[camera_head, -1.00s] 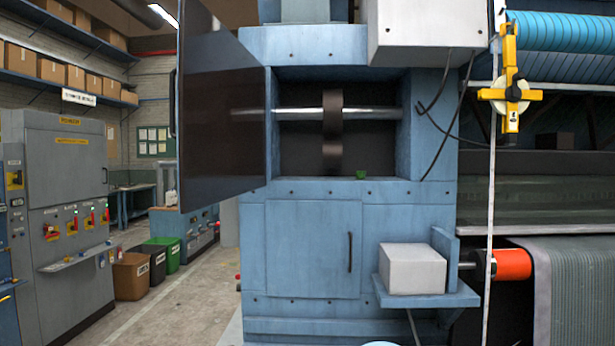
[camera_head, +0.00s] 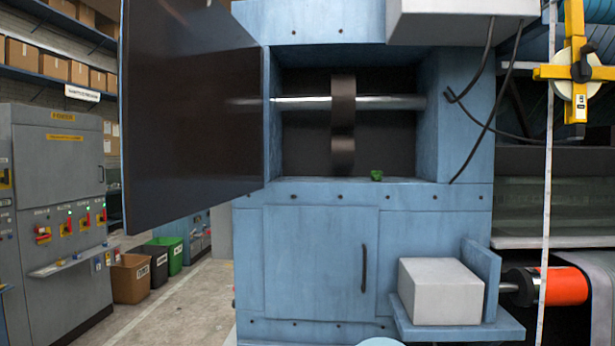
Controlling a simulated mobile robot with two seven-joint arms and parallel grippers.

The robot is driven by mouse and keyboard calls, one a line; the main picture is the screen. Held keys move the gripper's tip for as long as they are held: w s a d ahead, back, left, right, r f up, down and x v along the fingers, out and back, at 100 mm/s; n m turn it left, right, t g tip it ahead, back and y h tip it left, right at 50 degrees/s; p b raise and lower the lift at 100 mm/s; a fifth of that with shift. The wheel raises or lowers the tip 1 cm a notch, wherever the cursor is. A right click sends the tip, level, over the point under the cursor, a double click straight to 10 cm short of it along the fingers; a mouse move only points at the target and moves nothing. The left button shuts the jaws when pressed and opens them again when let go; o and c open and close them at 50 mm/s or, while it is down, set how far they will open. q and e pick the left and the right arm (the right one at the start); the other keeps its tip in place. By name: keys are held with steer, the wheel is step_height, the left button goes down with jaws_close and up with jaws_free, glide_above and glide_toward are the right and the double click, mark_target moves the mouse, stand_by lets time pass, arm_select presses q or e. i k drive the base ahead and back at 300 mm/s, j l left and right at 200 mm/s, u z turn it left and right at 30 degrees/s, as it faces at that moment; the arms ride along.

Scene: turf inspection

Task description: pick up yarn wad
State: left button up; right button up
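A small green wad, which looks like the yarn wad (camera_head: 376,175), lies on the front sill of an open recess (camera_head: 300,150) in the blue machine cabinet (camera_head: 250,230). It sits right of a dark belt or wheel (camera_head: 343,125) on a horizontal metal shaft (camera_head: 395,102). Nothing touches the wad from my side. Neither of my grippers shows in the head view.
The dark cabinet door (camera_head: 190,110) stands swung open on the left. A grey box (camera_head: 440,290) sits on a blue shelf (camera_head: 460,330) at lower right. Black cables (camera_head: 485,125) and a yellow tape reel (camera_head: 577,70) hang at right.

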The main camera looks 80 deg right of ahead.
mark_target(375, 176)
steer(key=l+z, duration=0.2)
steer(key=l, duration=0.25)
steer(key=i+l+z, duration=0.2)
steer(key=l, duration=0.2)
steer(key=l+z, duration=0.1)
steer(key=z, duration=0.35)
steer(key=l+z, duration=0.1)
steer(key=z, duration=0.35)
steer(key=l+z, duration=0.1)
steer(key=z, duration=0.85)
steer(key=i+l+z, duration=0.1)
steer(key=z, duration=0.8)
steer(key=i+z, duration=0.15)
steer(key=z, duration=0.3)
